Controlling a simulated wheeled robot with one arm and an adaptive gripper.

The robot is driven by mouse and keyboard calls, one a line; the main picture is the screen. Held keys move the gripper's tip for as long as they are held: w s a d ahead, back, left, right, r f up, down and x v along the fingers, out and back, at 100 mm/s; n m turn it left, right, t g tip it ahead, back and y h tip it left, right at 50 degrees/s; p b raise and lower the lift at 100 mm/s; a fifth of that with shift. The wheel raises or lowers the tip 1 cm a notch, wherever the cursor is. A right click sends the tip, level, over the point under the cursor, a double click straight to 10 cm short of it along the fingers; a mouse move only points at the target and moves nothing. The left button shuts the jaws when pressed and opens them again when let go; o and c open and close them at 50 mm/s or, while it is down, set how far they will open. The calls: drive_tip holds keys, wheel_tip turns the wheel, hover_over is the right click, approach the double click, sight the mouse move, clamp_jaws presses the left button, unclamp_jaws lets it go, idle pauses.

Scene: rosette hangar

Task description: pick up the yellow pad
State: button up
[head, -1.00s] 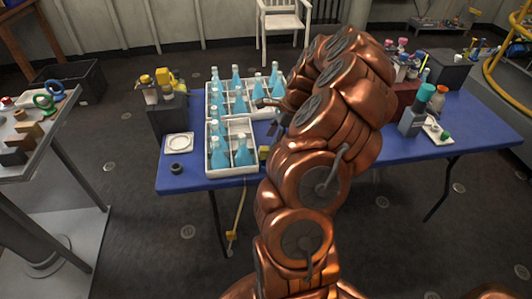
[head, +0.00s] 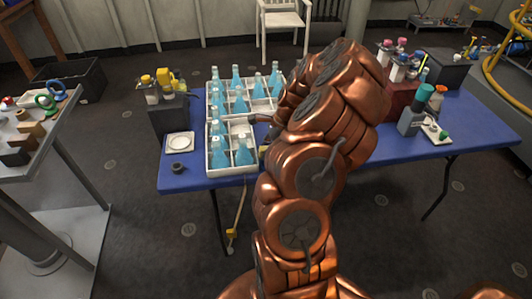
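A small yellow thing, perhaps the yellow pad (head: 263,149), shows only as a sliver on the blue table, just right of the white bottle crate. My copper arm covers most of it, so its shape cannot be made out. My gripper (head: 264,122) is at the far end of my arm, over the right edge of the crate and close to that yellow thing. My arm links hide most of the gripper. I cannot tell whether its fingers are open or shut, or whether they touch anything.
The white crate (head: 209,162) holds several blue bottles on the blue table (head: 210,183). A white dish (head: 179,142) and a dark box with yellow-capped items (head: 168,115) stand left.

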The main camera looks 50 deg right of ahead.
sight(265, 148)
drive_tip(key=c, duration=0.4)
drive_tip(key=shift+r, duration=0.1)
drive_tip(key=shift+r+b, duration=0.3)
drive_tip(key=shift+r, duration=0.3)
drive_tip(key=shift+b+v, duration=0.4)
drive_tip(key=shift+v, duration=0.75)
drive_tip(key=s+d+r+b, duration=0.1)
drive_tip(key=s+d, duration=0.3)
drive_tip(key=s, duration=1.1)
drive_tip(key=shift+r+b, duration=0.25)
drive_tip(key=shift+b, duration=0.6)
